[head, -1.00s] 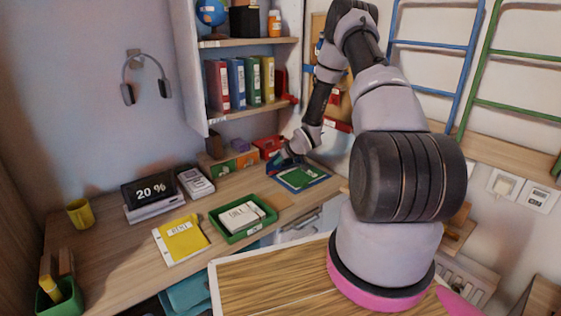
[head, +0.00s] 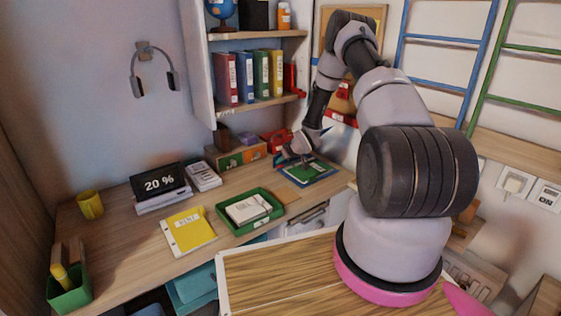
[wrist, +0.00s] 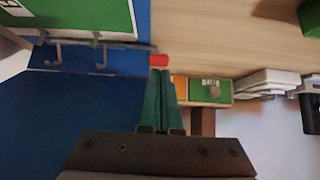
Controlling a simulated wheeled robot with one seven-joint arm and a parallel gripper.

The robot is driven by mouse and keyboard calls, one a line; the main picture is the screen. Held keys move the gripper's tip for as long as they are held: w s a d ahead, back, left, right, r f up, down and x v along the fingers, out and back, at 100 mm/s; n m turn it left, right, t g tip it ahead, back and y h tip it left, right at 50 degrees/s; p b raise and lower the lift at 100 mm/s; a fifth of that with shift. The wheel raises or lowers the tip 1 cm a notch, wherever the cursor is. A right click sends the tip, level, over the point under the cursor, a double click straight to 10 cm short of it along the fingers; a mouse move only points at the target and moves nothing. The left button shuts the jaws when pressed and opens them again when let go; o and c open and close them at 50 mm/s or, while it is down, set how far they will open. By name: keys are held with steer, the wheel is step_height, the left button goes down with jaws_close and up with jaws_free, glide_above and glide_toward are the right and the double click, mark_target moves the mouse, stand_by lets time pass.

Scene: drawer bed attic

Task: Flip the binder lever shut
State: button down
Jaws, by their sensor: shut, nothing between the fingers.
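The open blue binder (head: 325,177) with a green sheet (head: 304,171) lies on the desk's far right part. In the wrist view the blue binder (wrist: 60,115) fills the left, with metal rings (wrist: 80,50) at the green sheet's edge. The lever's red tip (wrist: 159,59) shows at the end of the ring mechanism. My gripper (wrist: 160,74) is shut and empty, its green fingertips just below the red tip in the picture; I cannot tell whether they touch. In the head view my gripper (head: 287,160) is at the binder's back left edge, partly hidden by my wrist.
A green tray (head: 236,228) with papers and a yellow notebook (head: 187,232) lie left of the binder. A box with green and orange fronts (head: 240,156) and a red object (head: 277,139) stand behind it. Shelves with upright binders (head: 247,77) rise above.

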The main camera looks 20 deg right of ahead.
steer(key=shift+s+d+f, duration=0.1)
steer(key=shift+s+f, duration=0.15)
steer(key=shift+s, duration=0.05)
steer(key=shift+s+d+f, duration=0.2)
steer(key=shift+s+f, duration=0.4)
steer(key=shift+f, duration=0.05)
steer(key=shift+r, duration=0.2)
steer(key=shift+r, duration=0.65)
steer(key=shift+s, duration=0.1)
